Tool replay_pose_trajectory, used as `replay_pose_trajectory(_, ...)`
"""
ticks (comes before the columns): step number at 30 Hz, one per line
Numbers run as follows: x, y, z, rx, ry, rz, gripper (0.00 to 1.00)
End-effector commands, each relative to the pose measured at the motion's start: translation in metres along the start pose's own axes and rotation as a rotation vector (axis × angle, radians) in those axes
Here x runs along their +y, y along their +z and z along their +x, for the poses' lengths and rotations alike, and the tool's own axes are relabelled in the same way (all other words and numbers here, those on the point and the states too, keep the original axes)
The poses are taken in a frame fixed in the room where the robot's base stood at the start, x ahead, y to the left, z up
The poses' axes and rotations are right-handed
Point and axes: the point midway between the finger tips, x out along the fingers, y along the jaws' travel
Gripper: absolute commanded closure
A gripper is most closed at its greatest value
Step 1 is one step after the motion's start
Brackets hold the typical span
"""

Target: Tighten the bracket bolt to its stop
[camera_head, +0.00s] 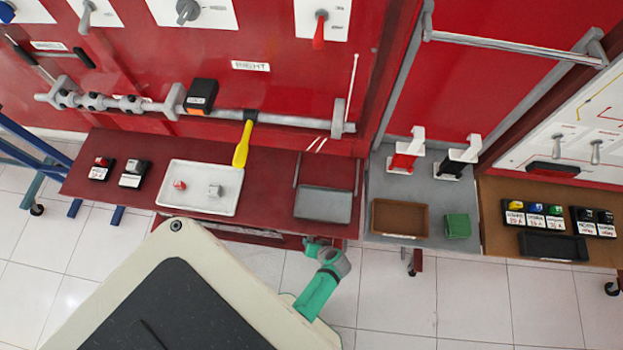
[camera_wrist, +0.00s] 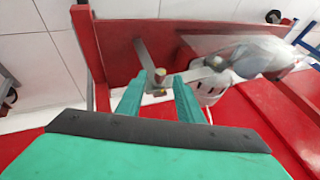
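In the wrist view my gripper (camera_wrist: 160,84) has two teal fingers spread apart, with a gap between the tips. A small brass-coloured bolt head (camera_wrist: 160,73) shows between and just beyond the fingertips. It sits near a grey metal bracket (camera_wrist: 145,57) against a red frame. A second brownish end shows just below it, and I cannot tell whether it is part of the same bolt. Neither finger visibly touches the bolt. In the head view my green arm reaches toward the bench's front edge; the fingertips and the bracket bolt are hidden there.
The red bench (camera_head: 270,190) holds a white tray (camera_head: 200,173) with small parts and a grey tray (camera_head: 323,204). A yellow-handled tool (camera_head: 242,150) hangs by the rail. A brown tray (camera_head: 400,217) and green box (camera_head: 457,225) stand right. Red beams (camera_wrist: 100,60) crowd the wrist view.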

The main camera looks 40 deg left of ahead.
Motion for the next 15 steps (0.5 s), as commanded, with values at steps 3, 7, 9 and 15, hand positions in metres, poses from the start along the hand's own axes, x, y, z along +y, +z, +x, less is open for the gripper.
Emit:
replay_pose_trajectory(3, 0.0, 0.0, 0.01, -0.001, -0.001, -0.001, 0.66)
replay_pose_trajectory(7, 0.0, 0.0, 0.015, 0.0, 0.0, -0.001, 0.66)
replay_pose_trajectory(9, 0.0, 0.0, 0.015, 0.0, 0.0, -0.001, 0.66)
replay_pose_trajectory(15, 0.0, 0.0, 0.015, 0.0, 0.0, -0.001, 0.66)
